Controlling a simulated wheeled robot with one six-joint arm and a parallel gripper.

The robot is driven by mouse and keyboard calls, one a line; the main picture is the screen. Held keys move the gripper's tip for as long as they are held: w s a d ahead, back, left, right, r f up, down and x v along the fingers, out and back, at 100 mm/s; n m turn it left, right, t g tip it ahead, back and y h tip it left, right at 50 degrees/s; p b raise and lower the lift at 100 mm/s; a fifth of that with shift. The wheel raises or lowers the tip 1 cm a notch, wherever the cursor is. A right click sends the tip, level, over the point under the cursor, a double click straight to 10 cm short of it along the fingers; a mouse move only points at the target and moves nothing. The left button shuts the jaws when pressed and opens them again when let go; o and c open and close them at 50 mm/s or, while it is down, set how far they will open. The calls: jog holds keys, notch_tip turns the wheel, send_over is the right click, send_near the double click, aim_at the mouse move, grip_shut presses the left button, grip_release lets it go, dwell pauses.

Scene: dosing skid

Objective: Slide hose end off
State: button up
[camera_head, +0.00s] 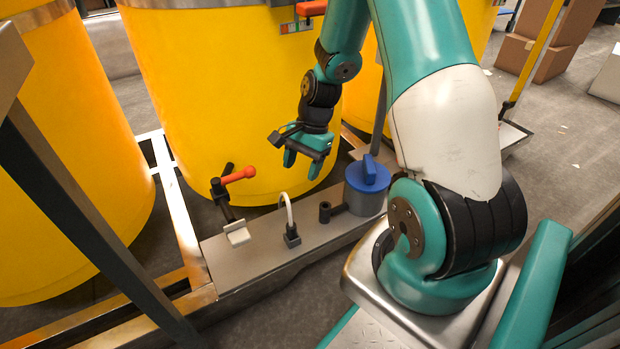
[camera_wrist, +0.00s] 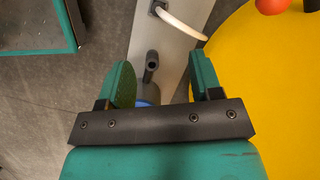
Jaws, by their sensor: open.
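A short white hose (camera_head: 289,212) rises in an arc from a black square fitting (camera_head: 291,237) on the grey skid plate. In the wrist view the hose (camera_wrist: 182,23) curves right from the fitting (camera_wrist: 157,7) at the top; I cannot tell what its other end meets. My gripper (camera_head: 302,167) is open and empty, hanging above the plate in front of the yellow tank, apart from the hose. In the wrist view a black stub pipe (camera_wrist: 151,66) shows between the open fingers (camera_wrist: 162,72), below them. That stub (camera_head: 324,211) joins the grey pump body (camera_head: 367,200).
The pump has a blue cap (camera_head: 368,174). A valve with a red handle (camera_head: 239,174) and a white block (camera_head: 237,233) stand left of the hose. The large yellow tank (camera_head: 225,110) rises behind the plate (camera_head: 255,258). Metal frame rails lie at the left.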

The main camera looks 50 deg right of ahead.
aim_at(292, 224)
jog(key=a+f+m+b, duration=0.1)
jog(key=f+b, duration=0.2)
jog(key=f, duration=0.3)
jog(key=a+f+m+b, duration=0.1)
jog(key=a+f+b, duration=0.1)
jog(key=f+b, duration=0.2)
jog(key=a+f+m+y+b, duration=0.1)
jog(key=f+b, duration=0.2)
jog(key=f, duration=0.6)
jog(key=shift+a+f+b, duration=0.15)
jog(key=shift+a+b, duration=0.1)
jog(key=shift+b, duration=0.1)
jog(key=c, duration=1)
jog(key=shift+r+p, duration=2.8)
jog(key=shift+p, duration=0.25)
